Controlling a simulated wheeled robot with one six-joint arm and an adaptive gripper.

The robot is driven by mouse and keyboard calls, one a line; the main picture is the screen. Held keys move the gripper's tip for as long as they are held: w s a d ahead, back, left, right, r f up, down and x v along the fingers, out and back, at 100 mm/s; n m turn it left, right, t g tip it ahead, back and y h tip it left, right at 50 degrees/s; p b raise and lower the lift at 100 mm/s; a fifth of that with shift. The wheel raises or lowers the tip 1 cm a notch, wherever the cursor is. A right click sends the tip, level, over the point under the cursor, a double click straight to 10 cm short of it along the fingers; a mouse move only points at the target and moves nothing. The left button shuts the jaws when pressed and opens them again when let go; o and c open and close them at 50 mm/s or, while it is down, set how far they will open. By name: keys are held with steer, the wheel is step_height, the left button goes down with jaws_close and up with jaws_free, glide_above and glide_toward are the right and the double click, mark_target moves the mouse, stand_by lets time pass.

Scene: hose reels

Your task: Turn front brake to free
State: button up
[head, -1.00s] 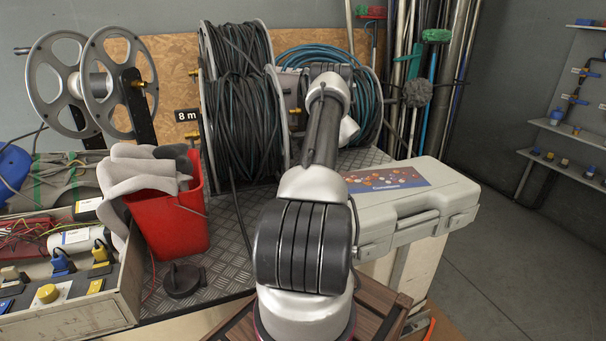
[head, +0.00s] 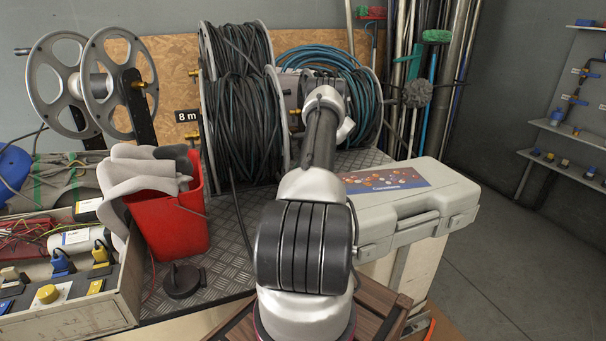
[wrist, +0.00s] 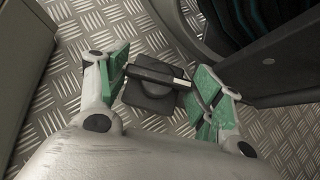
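A black brake (wrist: 150,88) with a square base, a round centre and a bar handle sits on the ribbed metal plate in the wrist view. My gripper (wrist: 163,82) is open there, its green-padded fingers apart on either side of the bar handle. The bar's left end is close to the left pad; contact is unclear. In the head view my arm reaches toward the teal hose reel, and its own links hide the gripper and this brake. Another black brake-like knob (head: 184,280) sits on the plate near the front. I cannot tell which brake is the front one.
A black hose reel (head: 243,110) stands left of my arm and a teal hose reel (head: 365,95) behind it. A red bucket (head: 170,222) with gloves is at left. A grey case (head: 405,210) lies right of my arm. A dark reel part (wrist: 275,75) is close to the right finger.

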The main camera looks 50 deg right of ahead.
steer(key=shift+o, duration=0.6)
steer(key=v, duration=1.2)
steer(key=shift+a, duration=0.1)
